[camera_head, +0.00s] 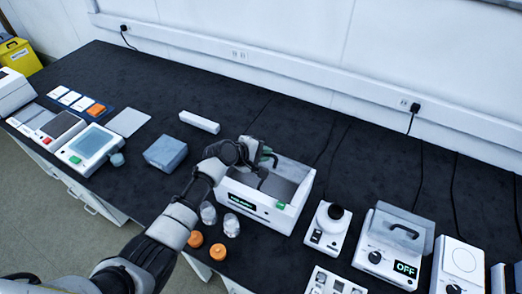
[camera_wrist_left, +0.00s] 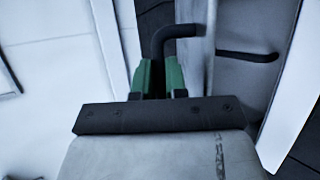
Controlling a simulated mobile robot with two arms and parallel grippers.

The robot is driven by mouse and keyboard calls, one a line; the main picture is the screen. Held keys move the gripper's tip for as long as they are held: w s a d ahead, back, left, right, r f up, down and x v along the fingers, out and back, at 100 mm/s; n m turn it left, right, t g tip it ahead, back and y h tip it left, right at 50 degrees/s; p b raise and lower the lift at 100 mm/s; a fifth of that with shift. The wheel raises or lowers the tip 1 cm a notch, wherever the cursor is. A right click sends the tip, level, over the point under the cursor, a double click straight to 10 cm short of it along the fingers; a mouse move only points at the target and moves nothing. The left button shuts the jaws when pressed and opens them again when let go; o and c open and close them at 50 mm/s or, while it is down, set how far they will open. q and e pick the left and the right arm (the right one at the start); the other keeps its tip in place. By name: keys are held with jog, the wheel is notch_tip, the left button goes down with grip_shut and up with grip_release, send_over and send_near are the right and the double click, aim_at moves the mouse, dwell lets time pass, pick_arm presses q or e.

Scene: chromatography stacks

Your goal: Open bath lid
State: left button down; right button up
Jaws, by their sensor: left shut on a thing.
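The white bath (camera_head: 262,207) with a green lit display stands mid-bench in the head view. A grey panel that looks like its lid (camera_head: 281,187) shows within its walls; how far it is raised I cannot tell. My left gripper (camera_head: 264,168) is over the bath's left part, shut on a black bent handle (camera_head: 271,157). In the left wrist view the green fingertips (camera_wrist_left: 162,76) close around the black handle (camera_wrist_left: 180,31), beside the grey panel (camera_wrist_left: 242,80). My gripper and wrist hide part of the bath. My right gripper is out of view.
Glass vials (camera_head: 231,224) and orange caps (camera_head: 218,252) stand close to the bath's left front. A knobbed device (camera_head: 328,228) and a unit reading OFF (camera_head: 381,258) stand to its right. A grey box (camera_head: 166,152) lies left.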

pick_arm(q)
jog(key=shift+w+d+r+g+p, duration=0.15)
jog(key=shift+w+r+g+p, duration=0.15)
jog(key=shift+w+r+p, duration=0.15)
jog(key=shift+f, duration=0.1)
jog(key=c, duration=1.2)
grip_release()
jog(key=shift+s, duration=0.1)
jog(key=shift+o, duration=0.2)
jog(key=b+v, duration=0.1)
jog(key=v, duration=0.9)
jog(key=shift+s+r, duration=0.25)
jog(key=shift+r, duration=0.1)
